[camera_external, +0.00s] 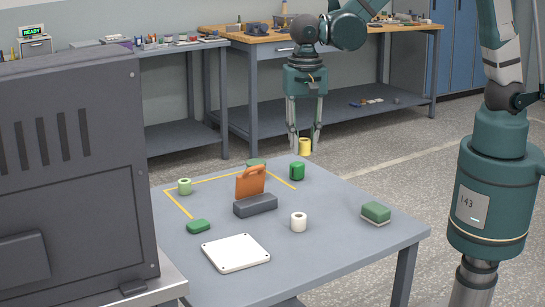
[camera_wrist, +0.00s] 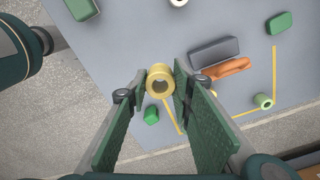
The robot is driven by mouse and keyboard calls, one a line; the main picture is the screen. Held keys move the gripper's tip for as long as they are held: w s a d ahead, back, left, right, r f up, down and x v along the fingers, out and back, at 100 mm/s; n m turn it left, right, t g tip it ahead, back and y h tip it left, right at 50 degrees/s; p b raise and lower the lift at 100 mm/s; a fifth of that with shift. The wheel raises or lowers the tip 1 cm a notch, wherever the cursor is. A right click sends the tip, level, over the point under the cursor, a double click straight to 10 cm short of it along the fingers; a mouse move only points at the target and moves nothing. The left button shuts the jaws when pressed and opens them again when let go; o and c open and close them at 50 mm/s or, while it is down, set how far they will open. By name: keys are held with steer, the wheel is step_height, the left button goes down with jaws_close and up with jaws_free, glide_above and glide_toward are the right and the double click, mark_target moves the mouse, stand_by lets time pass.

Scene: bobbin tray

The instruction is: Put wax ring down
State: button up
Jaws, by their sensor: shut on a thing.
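A yellow ring (camera_external: 305,146), which looks like the wax ring, is held between the fingertips of my gripper (camera_external: 304,149). My gripper is shut on it, pointing down, and holds it in the air above the far side of the table. In the wrist view the yellow ring (camera_wrist: 160,79) sits between the two fingertips with its hole facing the camera. The grey table (camera_external: 335,257) lies below, with a yellow tape outline (camera_external: 179,205) at its far left part. The near side of that outline is not marked by visible tape.
A pale green ring (camera_external: 184,187), green pieces (camera_external: 297,171) (camera_external: 198,226), a white ring (camera_external: 299,222), a white plate (camera_external: 236,252) and a green sponge (camera_external: 376,212) lie around. The table's right-hand middle is clear.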

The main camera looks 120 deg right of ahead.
steer(key=w+d+p, duration=0.1)
steer(key=w+d, duration=0.6)
steer(key=w, duration=0.4)
steer(key=w+d+p, duration=0.1)
steer(key=w+d, duration=0.6)
steer(key=w, duration=0.5)
glide_above(209, 207)
steer(key=shift+d+f+b, duration=0.1)
steer(key=shift+f+b, duration=0.2)
steer(key=shift+f, duration=2.45)
steer(key=shift+f+b, duration=0.5)
steer(key=shift+f, duration=2.6)
steer(key=shift+f+b, duration=0.35)
steer(key=shift+f, duration=1.5)
steer(key=shift+f, duration=0.25)
